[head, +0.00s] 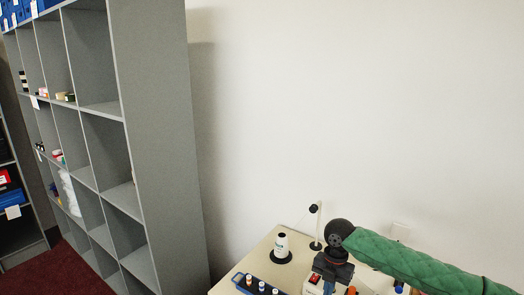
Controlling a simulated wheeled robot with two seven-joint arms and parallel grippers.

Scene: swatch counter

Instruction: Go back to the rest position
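An arm in a green quilted sleeve, which appears to be my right arm, comes in from the lower right over the table. It ends in a dark round joint and a dark gripper (331,270) pointing down. Its fingertips cannot be made out against the things below, so I cannot tell whether it is open or holds anything. My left gripper is not in view.
A pale table (240,264) stands at the bottom, against the white wall. It bears a white bottle (281,243), a thin black-based stand (317,228) and a blue tray (238,281) of small bottles. A tall grey shelf unit (160,130) stands left, above dark red carpet (75,272).

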